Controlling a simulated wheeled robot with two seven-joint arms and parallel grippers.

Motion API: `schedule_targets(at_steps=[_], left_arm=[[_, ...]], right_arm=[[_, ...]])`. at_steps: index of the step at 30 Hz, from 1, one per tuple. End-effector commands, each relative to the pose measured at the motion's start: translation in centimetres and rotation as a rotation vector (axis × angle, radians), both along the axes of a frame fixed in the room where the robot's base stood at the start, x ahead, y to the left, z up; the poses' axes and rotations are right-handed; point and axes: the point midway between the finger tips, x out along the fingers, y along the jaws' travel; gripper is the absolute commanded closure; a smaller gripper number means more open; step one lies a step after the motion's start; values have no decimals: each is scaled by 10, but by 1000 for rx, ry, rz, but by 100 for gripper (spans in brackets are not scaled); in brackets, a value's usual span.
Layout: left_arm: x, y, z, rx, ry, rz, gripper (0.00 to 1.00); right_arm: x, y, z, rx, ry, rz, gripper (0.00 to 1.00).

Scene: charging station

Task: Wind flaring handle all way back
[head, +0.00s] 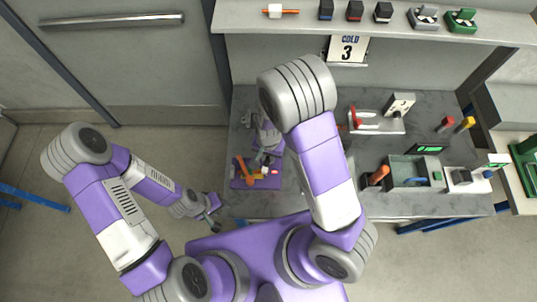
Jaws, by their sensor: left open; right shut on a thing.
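A purple tray (238,183) lies at the left end of the grey workbench, with an orange-handled tool (246,172) and small orange and red parts on it. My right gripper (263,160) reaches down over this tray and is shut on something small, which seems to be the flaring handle. The forearm and the small size hide the exact contact, and the flaring tool's outline is hard to make out. My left gripper (212,224) is open and empty, low beside the bench's front left corner, apart from the tray.
A grey device with a red lever (356,117) stands mid-bench. Right of my arm are an orange-handled item (378,175), a grey open box (407,172) and a green display (429,149). A shelf (300,19) with several small items runs above. Floor left of the bench is clear.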

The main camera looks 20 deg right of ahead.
Motion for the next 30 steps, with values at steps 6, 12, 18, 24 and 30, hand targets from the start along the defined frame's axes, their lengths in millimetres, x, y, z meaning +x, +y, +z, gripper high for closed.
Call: schedule_targets(at_steps=[6, 12, 18, 24, 30], left_arm=[[0, 0, 0, 0, 0, 0, 55], [0, 0, -1, 0, 0, 0, 55], [0, 0, -4, 0, 0, 0, 55], [0, 0, -8, 0, 0, 0, 55], [0, 0, -14, 0, 0, 0, 55]], right_arm=[[0, 0, 0, 0, -1, 19, 100], [1, 0, 0, 1, -2, 101, 100], [1, 0, 0, 1, -2, 252, 100], [1, 0, 0, 2, -3, 442, 100], [1, 0, 0, 2, -3, 631, 100]])
